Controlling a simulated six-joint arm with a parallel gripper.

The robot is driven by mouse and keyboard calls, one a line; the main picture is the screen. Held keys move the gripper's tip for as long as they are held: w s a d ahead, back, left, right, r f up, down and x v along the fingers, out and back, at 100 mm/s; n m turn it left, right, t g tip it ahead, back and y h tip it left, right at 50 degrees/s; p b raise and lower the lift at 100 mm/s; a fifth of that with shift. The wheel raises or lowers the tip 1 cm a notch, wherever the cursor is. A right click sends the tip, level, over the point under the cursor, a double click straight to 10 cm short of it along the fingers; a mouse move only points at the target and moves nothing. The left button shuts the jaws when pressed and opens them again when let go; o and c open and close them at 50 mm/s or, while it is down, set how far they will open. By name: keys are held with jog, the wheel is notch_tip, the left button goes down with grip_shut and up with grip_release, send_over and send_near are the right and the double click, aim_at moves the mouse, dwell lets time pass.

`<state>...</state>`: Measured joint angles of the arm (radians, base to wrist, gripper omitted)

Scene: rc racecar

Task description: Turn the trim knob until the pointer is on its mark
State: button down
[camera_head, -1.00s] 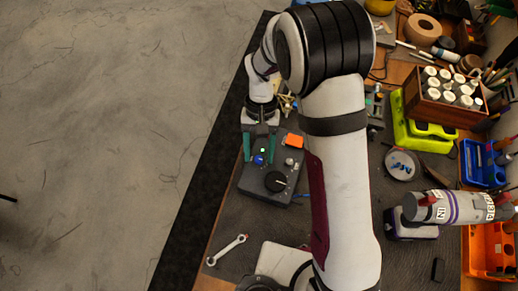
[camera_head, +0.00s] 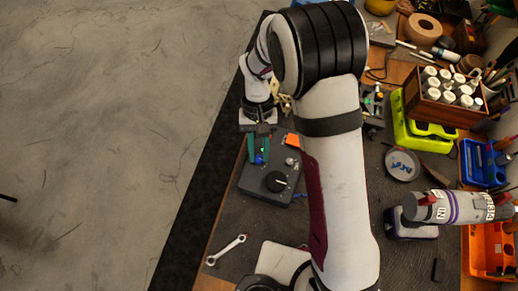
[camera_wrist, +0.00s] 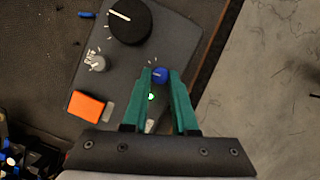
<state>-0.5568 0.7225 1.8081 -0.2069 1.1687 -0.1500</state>
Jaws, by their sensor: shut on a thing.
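A dark grey control box (camera_head: 257,190) lies on the bench; its face also shows in the wrist view (camera_wrist: 130,70). It carries a small blue knob (camera_wrist: 160,75), a large black knob (camera_wrist: 130,20) with a white pointer line, and a small grey knob (camera_wrist: 97,63) beside a printed scale. Which one is labelled trim I cannot read. My gripper (camera_wrist: 160,78), with green fingers, is shut on the blue knob, one finger on each side. A short pale line shows on the blue knob's top; its mark is not clear. The gripper also shows in the head view (camera_head: 259,155).
An orange switch (camera_wrist: 87,106) and a lit green lamp (camera_wrist: 151,97) are on the box close to my fingers. A wrench (camera_head: 226,250) lies nearer the front. A small dish (camera_head: 402,164) stands right of my arm.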

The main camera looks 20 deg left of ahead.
jog(key=n, duration=0.2)
jog(key=n+t+h, duration=0.1)
jog(key=n, duration=0.1)
jog(key=n+h, duration=0.1)
jog(key=n, duration=0.1)
jog(key=shift+s+a, duration=0.15)
jog(key=shift+a, duration=0.1)
jog(key=shift+n+t, duration=0.3)
jog(key=shift+n, duration=0.1)
jog(key=c, duration=0.7)
grip_release()
jog(key=v, duration=1.6)
jog(key=shift+f, duration=0.1)
